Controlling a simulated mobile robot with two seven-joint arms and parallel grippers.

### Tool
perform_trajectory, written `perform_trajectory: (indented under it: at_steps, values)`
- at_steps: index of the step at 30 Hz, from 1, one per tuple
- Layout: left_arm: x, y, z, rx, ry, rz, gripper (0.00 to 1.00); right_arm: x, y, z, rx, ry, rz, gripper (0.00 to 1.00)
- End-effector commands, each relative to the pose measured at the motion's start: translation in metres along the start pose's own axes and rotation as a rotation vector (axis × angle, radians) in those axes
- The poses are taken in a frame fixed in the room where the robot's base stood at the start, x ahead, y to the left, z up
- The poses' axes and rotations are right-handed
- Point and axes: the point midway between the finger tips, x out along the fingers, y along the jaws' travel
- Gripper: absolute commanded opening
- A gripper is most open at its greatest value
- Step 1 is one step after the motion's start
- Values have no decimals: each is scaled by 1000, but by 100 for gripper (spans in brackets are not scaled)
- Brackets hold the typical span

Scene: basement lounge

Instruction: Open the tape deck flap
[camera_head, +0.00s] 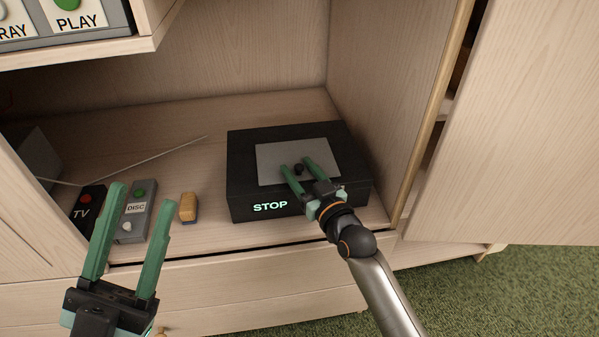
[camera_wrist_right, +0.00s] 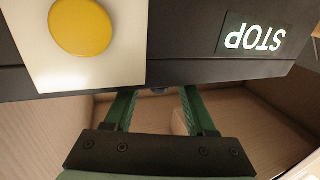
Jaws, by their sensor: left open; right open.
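The tape deck (camera_head: 240,160) is a black box on the cabinet shelf with glowing STOP letters on its front. In the right wrist view the gripper (camera_wrist_right: 157,94) reaches past the deck's edge, beside a pale panel with a yellow button (camera_wrist_right: 80,27) and the upside-down STOP (camera_wrist_right: 255,38). My left gripper (camera_head: 144,206) is open and empty at the lower left.
A TV remote (camera_head: 85,205), a grey DISC remote (camera_head: 134,225) and a small yellow-brown block (camera_head: 188,207) stand left of the deck. The cabinet wall (camera_head: 385,110) and open door (camera_head: 520,130) are on the right.

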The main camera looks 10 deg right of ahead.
Motion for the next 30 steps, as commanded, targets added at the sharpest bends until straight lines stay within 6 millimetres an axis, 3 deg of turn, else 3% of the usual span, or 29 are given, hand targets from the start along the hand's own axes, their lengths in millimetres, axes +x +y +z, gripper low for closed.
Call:
perform_trajectory:
  at_steps: [9, 24, 30]
  values:
    - [0, 1, 1, -3, -2, 2, 50, 3, 0, -1, 0, 1, 0, 56]
    - [0, 1, 1, -1, -1, 6, 50, 2, 0, 0, 0, 1, 1, 1]
    - [0, 1, 0, -1, 0, 6, 50, 2, 0, 0, 0, 1, 1, 0]
